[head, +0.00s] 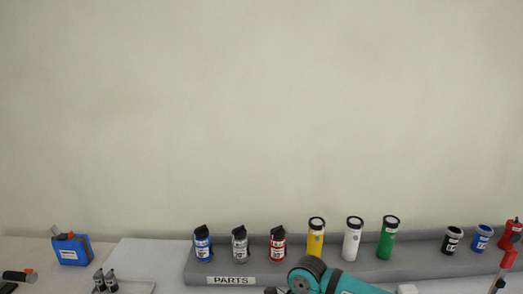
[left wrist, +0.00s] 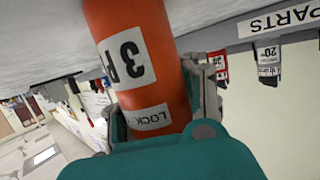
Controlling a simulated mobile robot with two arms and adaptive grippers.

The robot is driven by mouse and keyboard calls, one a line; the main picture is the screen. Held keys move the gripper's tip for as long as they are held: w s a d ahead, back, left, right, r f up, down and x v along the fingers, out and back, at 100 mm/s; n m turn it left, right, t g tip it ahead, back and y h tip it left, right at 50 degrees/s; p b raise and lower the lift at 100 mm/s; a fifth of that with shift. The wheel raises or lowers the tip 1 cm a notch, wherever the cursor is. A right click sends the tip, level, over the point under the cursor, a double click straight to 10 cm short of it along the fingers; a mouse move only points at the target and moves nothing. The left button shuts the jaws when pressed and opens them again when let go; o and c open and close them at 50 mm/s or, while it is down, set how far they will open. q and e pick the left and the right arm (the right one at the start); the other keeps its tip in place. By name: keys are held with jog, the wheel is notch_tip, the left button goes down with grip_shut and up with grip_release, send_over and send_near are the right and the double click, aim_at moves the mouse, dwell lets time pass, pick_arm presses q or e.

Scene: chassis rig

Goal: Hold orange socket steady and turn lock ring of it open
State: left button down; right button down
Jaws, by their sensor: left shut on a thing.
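The orange socket (left wrist: 118,22) is a thick orange cylinder in the left wrist view. It has a white label reading "3" with a partly hidden letter and a smaller label reading "LOCK". My left gripper (left wrist: 165,98) is shut on it, with one grey finger on each side. The lock ring cannot be made out, and the socket is not visible in the head view. A teal arm part of mine with a dark round joint shows at the bottom of the head view. My right gripper cannot be made out in either view.
A grey parts rack (head: 415,270) with a PARTS label (head: 231,281) runs along the back. It holds several bottles and tubes, including a yellow tube (head: 316,240) and a green tube (head: 388,240). A blue box (head: 72,251) stands at the left. The wall above is bare.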

jog(key=shift+a, duration=0.5)
jog(key=shift+w, duration=0.1)
dwell(0.3)
jog(key=shift+w+a, duration=0.65)
jog(key=shift+w, duration=0.35)
jog(key=shift+w+a, duration=0.1)
jog(key=shift+a, duration=0.05)
jog(key=shift+w+d+f, duration=0.15)
jog(key=shift+d+f, duration=0.05)
jog(key=shift+d, duration=0.1)
notch_tip(320, 180, up, 6)
jog(key=shift+w+r, duration=0.15)
jog(key=shift+w, duration=0.25)
dwell(0.5)
